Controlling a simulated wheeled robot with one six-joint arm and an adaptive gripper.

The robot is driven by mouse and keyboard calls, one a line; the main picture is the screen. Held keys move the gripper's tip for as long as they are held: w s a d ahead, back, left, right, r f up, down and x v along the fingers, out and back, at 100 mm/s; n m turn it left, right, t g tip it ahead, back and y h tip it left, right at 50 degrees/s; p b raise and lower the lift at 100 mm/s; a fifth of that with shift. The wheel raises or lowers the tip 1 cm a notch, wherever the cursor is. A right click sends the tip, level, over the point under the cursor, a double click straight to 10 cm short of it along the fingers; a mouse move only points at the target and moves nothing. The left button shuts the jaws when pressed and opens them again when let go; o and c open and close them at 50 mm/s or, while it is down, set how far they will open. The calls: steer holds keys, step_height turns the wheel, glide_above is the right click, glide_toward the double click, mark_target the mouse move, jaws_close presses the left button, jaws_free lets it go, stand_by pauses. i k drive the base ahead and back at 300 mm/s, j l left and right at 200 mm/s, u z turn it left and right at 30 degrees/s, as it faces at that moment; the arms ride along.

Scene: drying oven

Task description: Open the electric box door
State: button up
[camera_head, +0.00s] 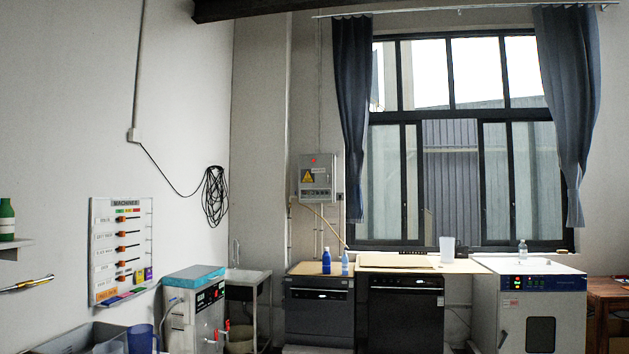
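The electric box (316,175) is a small grey metal box mounted on the back wall, left of the window. It carries a yellow warning triangle and a small red mark near its top. Its door appears shut, with its front face flat to the room. Some small details on its lower front are too small to tell. A pale hose or cable runs down from its underside. My gripper is not in view.
Below the box stand two dark appliances (319,311) with blue bottles (326,261) on top. A sink (246,275) and a blue-topped machine (195,310) stand left. A white oven (541,312) stands right. A cable coil (215,197) hangs on the left wall.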

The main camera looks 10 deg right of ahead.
mark_target(316, 170)
steer(key=i+u, duration=0.1)
steer(key=i, duration=5.75)
steer(key=i+z, duration=0.15)
steer(key=i, duration=0.6)
